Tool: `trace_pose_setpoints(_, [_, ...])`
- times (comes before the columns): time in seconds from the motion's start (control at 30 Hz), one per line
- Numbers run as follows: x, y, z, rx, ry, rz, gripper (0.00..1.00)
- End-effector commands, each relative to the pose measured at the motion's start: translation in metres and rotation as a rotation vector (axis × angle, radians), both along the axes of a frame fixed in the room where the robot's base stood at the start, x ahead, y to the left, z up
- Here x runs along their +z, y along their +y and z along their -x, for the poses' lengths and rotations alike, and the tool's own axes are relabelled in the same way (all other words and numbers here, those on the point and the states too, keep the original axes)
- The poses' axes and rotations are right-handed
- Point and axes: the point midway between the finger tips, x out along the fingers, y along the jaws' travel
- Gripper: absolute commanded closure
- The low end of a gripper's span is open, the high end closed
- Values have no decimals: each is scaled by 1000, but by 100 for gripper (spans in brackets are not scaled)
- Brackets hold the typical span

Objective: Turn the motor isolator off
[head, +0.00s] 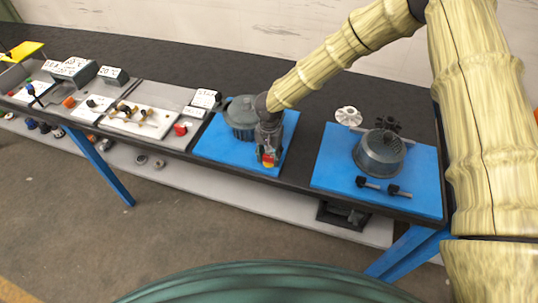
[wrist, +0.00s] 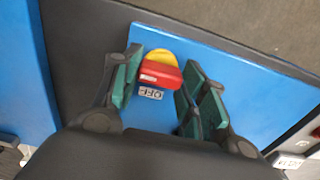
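The motor isolator has a red handle (wrist: 160,75) on a yellow base (wrist: 158,56). It sits on the near part of the left blue board, and its red and yellow also show in the head view (head: 267,160). A small white label (wrist: 150,93), apparently reading OFF, lies beside the handle. In the wrist view the handle lies crosswise, slightly tilted. My gripper (wrist: 162,62) is open over the isolator, one green-padded finger on each side of the handle. The handle's ends are close to both pads; I cannot tell whether they touch. In the head view my gripper (head: 268,143) partly hides the isolator.
A grey motor housing (head: 240,112) stands just behind my gripper on the left blue board (head: 220,150). The right blue board (head: 335,165) holds an open ribbed housing (head: 380,152) and small parts. Grey trays (head: 150,95) with tools and signs extend leftward.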

Motion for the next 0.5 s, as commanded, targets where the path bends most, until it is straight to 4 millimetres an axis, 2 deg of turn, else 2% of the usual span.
trace_pose_setpoints(0.5, [-2,0,-1,70,-3,2,81])
